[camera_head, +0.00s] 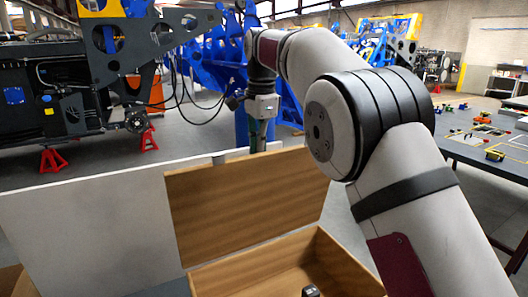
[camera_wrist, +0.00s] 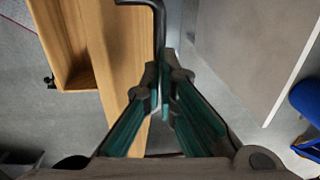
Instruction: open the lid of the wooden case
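The wooden case (camera_head: 330,262) is at the bottom of the head view, its inside showing. Its lid (camera_head: 245,205) stands raised, roughly upright, at the back of the case. In the wrist view the lid (camera_wrist: 122,75) is a long wooden strip seen nearly edge-on, with the case (camera_wrist: 72,78) to its left. A dark bent handle (camera_wrist: 160,22) runs down between my fingertips. My gripper (camera_wrist: 165,75) has teal fingers drawn close together and appears shut on this handle. In the head view my gripper (camera_head: 258,138) is at the lid's top edge, its fingertips hidden.
A pale flat surface (camera_head: 85,240) extends left of the lid. A grey table (camera_head: 490,150) with small coloured parts stands at the right. Red stands (camera_head: 52,160) and the dark chassis are behind left. Floor between is clear.

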